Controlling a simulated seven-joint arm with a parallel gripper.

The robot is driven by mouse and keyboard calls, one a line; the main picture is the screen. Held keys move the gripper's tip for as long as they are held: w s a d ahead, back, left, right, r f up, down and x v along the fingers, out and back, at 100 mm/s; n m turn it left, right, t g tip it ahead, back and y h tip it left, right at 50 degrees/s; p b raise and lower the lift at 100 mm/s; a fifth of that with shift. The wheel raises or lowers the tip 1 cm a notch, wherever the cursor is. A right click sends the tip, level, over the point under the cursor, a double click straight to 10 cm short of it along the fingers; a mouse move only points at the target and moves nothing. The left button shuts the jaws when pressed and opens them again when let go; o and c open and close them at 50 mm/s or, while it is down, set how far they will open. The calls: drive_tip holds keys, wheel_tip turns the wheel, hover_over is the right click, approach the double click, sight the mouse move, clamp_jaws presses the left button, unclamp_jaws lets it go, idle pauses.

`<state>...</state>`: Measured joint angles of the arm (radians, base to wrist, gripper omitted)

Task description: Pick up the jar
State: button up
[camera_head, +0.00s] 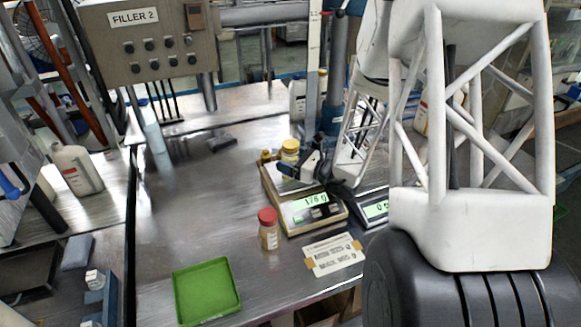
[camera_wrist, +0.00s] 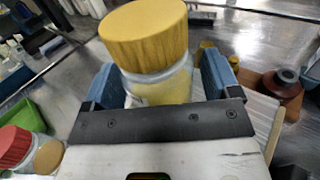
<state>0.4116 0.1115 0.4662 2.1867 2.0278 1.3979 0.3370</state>
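A jar with a yellow lid (camera_head: 290,147) and yellowish contents stands upright on the scale, whose display reads about 176 g. In the wrist view the jar (camera_wrist: 148,45) is between the blue fingers of my gripper (camera_wrist: 165,85), one on each side. The fingers are spread wide and very close to the glass; I see no clear grip on it. In the head view my gripper (camera_head: 312,165) is beside the jar, low over the scale. A second jar with a red lid (camera_head: 268,228) stands on the table in front of the scale; its lid also shows in the wrist view (camera_wrist: 14,147).
The scale (camera_head: 290,222) has a second display (camera_head: 376,209) beside it. A label card (camera_head: 333,254) lies in front. A green tray (camera_head: 206,290) is at the front left. A filler panel (camera_head: 150,45) stands behind. The table left of the scale is mostly clear.

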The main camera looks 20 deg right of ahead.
sight(298, 151)
drive_tip(key=c, duration=1)
drive_tip(key=shift+o, duration=0.2)
drive_tip(key=shift+r, duration=1.9)
drive_tip(key=s+a+r, duration=0.1)
drive_tip(key=s+a, duration=0.1)
drive_tip(key=s, duration=1.3)
drive_tip(key=shift+s+a, duration=0.25)
drive_tip(key=shift+s, duration=0.15)
drive_tip(key=shift+r, duration=0.1)
